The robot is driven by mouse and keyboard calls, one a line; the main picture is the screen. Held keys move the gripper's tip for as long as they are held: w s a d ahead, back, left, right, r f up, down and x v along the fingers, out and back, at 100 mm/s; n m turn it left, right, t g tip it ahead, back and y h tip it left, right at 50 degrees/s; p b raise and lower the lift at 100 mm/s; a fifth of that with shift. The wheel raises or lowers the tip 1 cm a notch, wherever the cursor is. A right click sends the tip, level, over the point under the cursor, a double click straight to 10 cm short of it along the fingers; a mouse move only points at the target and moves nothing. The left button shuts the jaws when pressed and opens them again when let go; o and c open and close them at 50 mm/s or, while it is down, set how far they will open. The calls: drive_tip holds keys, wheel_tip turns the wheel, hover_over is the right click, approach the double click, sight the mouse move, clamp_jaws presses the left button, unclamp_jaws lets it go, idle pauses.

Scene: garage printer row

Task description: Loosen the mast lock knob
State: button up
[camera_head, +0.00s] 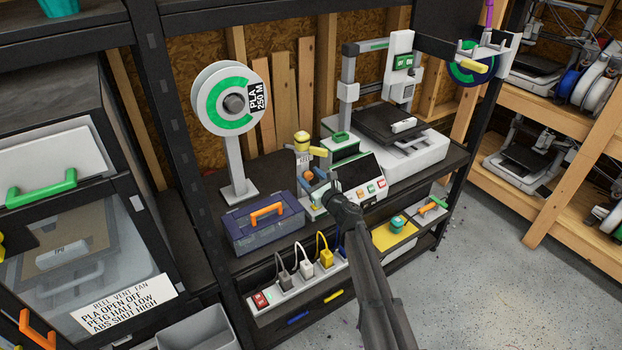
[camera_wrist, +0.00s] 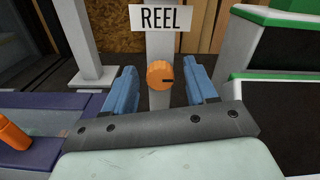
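In the head view the knob (camera_head: 309,175) is small and partly crowded by my gripper. My gripper (camera_wrist: 162,84) is open, with one blue finger on each side of the knob and visible gaps between them and it. In the head view my gripper (camera_head: 312,180) is at the mast, between the toolbox and the printer.
A dark blue toolbox (camera_head: 264,227) with an orange handle stands left of the mast. A white spool stand (camera_head: 235,160) is behind it. A printer (camera_head: 405,150) and its control panel (camera_head: 358,180) stand to the right. A power strip (camera_head: 300,285) with plugs runs along the front.

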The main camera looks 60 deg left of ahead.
drive_tip(key=c, duration=1)
drive_tip(key=shift+n, duration=0.4)
drive_tip(key=n, duration=0.3)
drive_tip(key=shift+n, duration=0.3)
drive_tip(key=n, duration=0.4)
drive_tip(key=shift+n, duration=0.3)
drive_tip(key=n, duration=0.4)
drive_tip(key=shift+n, duration=2.5)
drive_tip(key=o, duration=1)
